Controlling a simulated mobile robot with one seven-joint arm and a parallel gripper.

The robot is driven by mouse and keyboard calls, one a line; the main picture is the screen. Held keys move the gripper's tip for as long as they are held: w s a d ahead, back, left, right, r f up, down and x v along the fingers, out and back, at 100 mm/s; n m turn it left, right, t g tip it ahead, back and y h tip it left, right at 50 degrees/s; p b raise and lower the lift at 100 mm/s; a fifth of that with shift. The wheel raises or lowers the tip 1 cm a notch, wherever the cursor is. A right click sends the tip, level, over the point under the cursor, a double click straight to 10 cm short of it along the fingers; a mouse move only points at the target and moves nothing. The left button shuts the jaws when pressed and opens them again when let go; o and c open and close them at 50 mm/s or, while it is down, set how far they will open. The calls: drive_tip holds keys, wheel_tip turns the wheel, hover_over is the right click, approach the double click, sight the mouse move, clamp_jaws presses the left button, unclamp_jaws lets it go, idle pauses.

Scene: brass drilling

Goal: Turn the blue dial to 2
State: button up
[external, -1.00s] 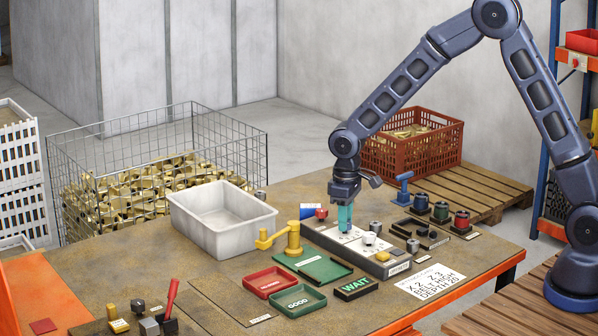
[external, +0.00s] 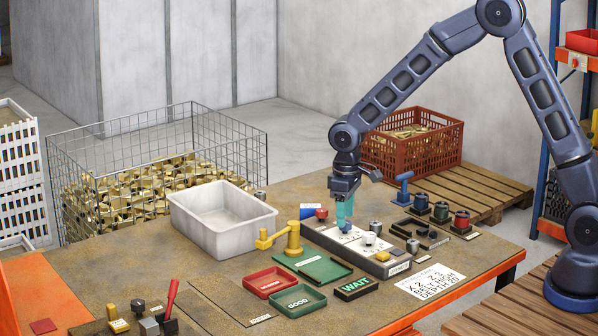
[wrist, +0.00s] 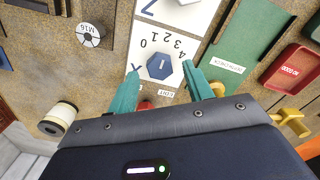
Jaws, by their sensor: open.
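The blue dial (wrist: 159,66) is a hexagonal knob on a white panel marked X, with numbers 0 to 4 on its far side in the wrist view. A short pale mark on its top points roughly towards the numbers; I cannot tell exactly which one. In the external view the dial (external: 346,230) sits at the left part of the grey control box (external: 378,268). My gripper (wrist: 160,71) is open, its teal fingers to either side of the dial, without a clear grip on it. In the external view my gripper (external: 344,218) points down just above the dial.
Another white panel marked Z (wrist: 160,10) lies beyond the dial. A red knob (external: 321,213) and a yellow tap-like fixture (external: 292,240) stand to the left. A green tray (external: 312,268), a WAIT sign (external: 356,288) and a grey bin (external: 222,240) are also on the table.

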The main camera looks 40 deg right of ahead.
sight(347, 222)
wheel_tip(347, 222, up, 9)
drive_tip(key=shift+r, duration=0.15)
idle(0.4)
drive_tip(key=s+d+r+m+t, duration=0.1)
drive_tip(key=s+d+r+m, duration=0.1)
drive_tip(key=s+d+r, duration=0.7)
drive_tip(key=s+d+r+m+t, duration=0.1)
drive_tip(key=s+d+r, duration=0.5)
drive_tip(key=d, duration=0.4)
drive_tip(key=s+d+r+m+t, duration=0.1)
drive_tip(key=s+d, duration=0.4)
drive_tip(key=s, duration=0.4)
drive_tip(key=s+d+r+m+t, duration=0.1)
drive_tip(key=s+d+m, duration=0.1)
drive_tip(key=s+d, duration=0.4)
drive_tip(key=s, duration=0.3)
drive_tip(key=shift+s+t, duration=0.3)
